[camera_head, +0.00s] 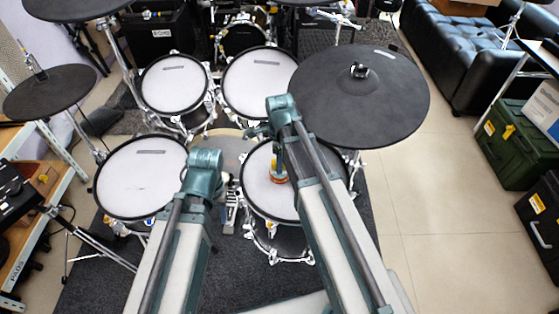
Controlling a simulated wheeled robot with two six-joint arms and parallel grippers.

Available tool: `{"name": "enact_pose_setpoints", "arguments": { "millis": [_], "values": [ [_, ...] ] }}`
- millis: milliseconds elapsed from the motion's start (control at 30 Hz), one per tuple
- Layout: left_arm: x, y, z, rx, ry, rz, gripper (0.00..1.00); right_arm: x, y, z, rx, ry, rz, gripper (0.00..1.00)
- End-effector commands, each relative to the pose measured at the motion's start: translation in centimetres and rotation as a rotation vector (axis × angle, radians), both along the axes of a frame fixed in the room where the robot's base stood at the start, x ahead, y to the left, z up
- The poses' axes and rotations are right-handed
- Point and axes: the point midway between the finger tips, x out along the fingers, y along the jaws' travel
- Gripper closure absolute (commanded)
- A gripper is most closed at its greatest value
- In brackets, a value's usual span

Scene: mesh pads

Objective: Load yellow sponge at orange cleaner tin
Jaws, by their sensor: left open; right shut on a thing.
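An orange-red round thing, probably the orange cleaner tin (279,180), sits on the white drum head at centre right. A small yellow piece, probably the yellow sponge (278,169), shows right above it. My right gripper (278,164) points down over the tin and is shut on the yellow sponge. The sponge is at the tin's top; I cannot tell whether they touch. My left gripper (221,182) is open and empty, left of that drum, partly hidden behind its own arm.
The white drum (260,200) bears the tin. Another drum (140,180) stands at left, two drums behind. A large black cymbal (370,100) overhangs at right, close to my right arm. The tiled floor between is free.

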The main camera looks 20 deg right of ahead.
Motion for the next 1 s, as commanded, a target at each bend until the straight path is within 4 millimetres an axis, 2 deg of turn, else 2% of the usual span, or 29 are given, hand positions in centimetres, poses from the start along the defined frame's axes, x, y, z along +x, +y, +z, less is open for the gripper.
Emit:
{"name": "enact_pose_setpoints", "arguments": {
  "millis": [33, 633, 1000],
  "values": [
    [0.0, 0.0, 0.9, 0.000, 0.000, 0.000, 0.50, 0.0, 0.0, 0.9, 0.000, 0.000, 0.000, 0.96],
    [0.0, 0.0, 5.5, 0.000, 0.000, 0.000, 0.50, 0.0, 0.0, 5.5, 0.000, -0.001, 0.000, 0.96],
    [0.0, 0.0, 5.7, 0.000, 0.000, 0.000, 0.50, 0.0, 0.0, 5.7, 0.000, -0.001, 0.000, 0.96]
  ]
}}
